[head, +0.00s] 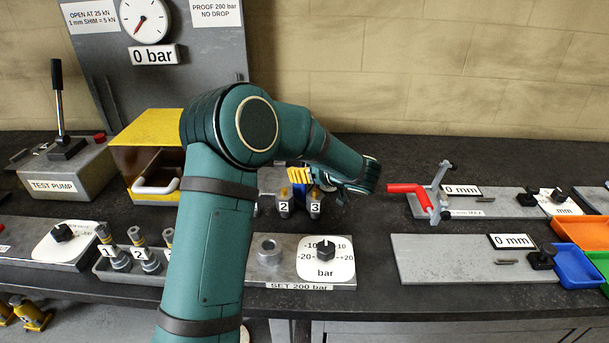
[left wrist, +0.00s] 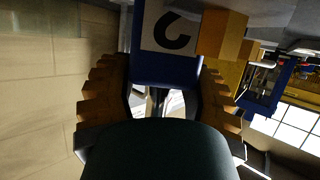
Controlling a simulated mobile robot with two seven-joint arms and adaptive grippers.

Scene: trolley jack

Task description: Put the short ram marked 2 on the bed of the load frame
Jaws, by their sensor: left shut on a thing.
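My left arm reaches up across the head view and bends right and down. Its gripper (head: 308,177) is at the back middle of the bench, partly hidden by the arm. In the left wrist view its ridged orange-brown fingers (left wrist: 160,92) are shut on a blue block, which I take for the short ram (left wrist: 168,68). Its white label bears a black figure, cut off at the top edge, that looks like an upside-down 2. A yellow frame (head: 150,126), possibly the load frame, stands left of the arm, partly hidden. My right gripper is not in view.
A test pump (head: 68,172) stands at the left. A rack of small fittings (head: 125,266) is in front. A red-handled bracket (head: 408,188) and a grey plate (head: 440,262) are at the right.

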